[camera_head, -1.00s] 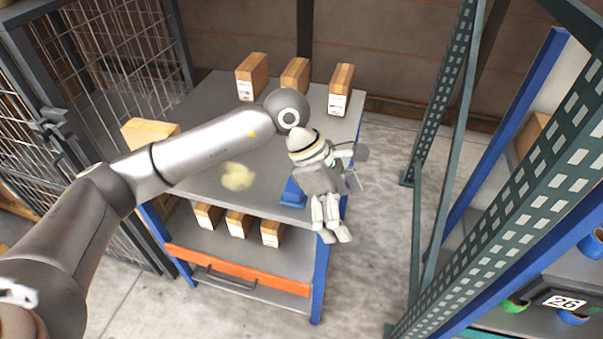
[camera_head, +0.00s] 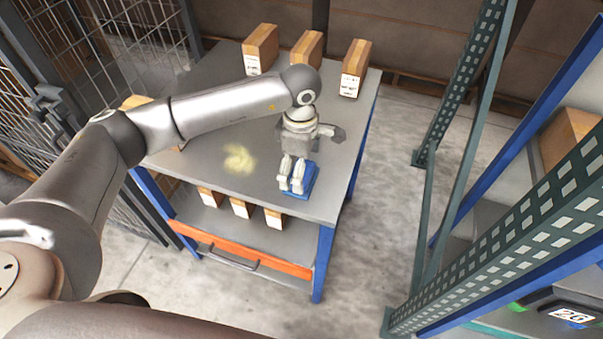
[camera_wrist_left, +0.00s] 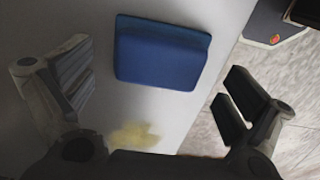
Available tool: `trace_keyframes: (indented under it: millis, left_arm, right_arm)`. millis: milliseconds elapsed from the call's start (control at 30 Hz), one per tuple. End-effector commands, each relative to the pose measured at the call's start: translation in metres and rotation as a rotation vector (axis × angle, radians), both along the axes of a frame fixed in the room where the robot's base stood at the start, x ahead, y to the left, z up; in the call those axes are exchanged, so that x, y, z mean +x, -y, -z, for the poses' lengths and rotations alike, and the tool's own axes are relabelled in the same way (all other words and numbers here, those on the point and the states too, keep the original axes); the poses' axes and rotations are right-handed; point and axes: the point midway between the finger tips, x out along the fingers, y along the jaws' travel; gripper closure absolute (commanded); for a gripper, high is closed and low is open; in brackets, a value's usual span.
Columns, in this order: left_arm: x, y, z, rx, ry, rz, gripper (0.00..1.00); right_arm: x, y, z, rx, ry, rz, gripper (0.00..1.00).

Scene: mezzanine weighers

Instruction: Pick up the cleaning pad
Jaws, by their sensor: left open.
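The blue cleaning pad (camera_head: 300,189) lies on the grey table top (camera_head: 215,155) near its front right corner. In the left wrist view the pad (camera_wrist_left: 160,54) shows as a blue block with a thinner flange along its far side, between and ahead of the two fingers. My left gripper (camera_head: 292,186) is over the pad in the head view, fingers pointing down and hiding part of it. In the wrist view the gripper (camera_wrist_left: 160,88) is open, with nothing between its fingers. I cannot tell the exact height above the pad. My right gripper is not in view.
A pale yellow smear (camera_head: 238,159) is on the table left of the pad. Several cardboard boxes (camera_head: 261,49) stand along the table's back edge, others on the lower shelf. A green rack upright (camera_head: 500,243) stands at the right, with clear floor between.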

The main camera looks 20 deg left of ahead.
Motion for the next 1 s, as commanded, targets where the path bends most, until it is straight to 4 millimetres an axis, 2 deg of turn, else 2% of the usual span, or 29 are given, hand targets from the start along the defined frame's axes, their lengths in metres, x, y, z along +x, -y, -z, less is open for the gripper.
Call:
trace_keyframes:
  millis: [33, 167, 467, 633, 833, 867, 1000]
  left_arm:
    - [-0.001, 0.002, 0.006, 0.0, -0.006, 0.001, 0.0]
    - [0.0, 0.002, 0.024, -0.001, -0.003, 0.001, 0.0]
    - [0.001, 0.002, 0.03, -0.001, 0.0, 0.001, 0.0]
    - [0.001, 0.002, 0.03, -0.001, 0.0, 0.001, 0.21]
    - [0.001, 0.002, 0.03, -0.001, -0.001, 0.001, 0.46]
    - [0.0, 0.002, 0.03, -0.001, -0.001, 0.001, 0.49]
    - [0.0, 0.002, 0.03, -0.001, -0.001, 0.001, 0.49]
  right_arm:
    - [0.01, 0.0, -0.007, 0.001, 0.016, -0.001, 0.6]
    - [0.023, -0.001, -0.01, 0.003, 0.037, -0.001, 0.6]
    - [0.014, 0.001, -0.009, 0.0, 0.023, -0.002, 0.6]
    - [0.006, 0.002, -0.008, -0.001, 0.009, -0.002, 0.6]
    - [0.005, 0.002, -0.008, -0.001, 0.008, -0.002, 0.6]
    - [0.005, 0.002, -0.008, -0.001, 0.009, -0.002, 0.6]
    - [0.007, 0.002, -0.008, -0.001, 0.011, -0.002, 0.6]
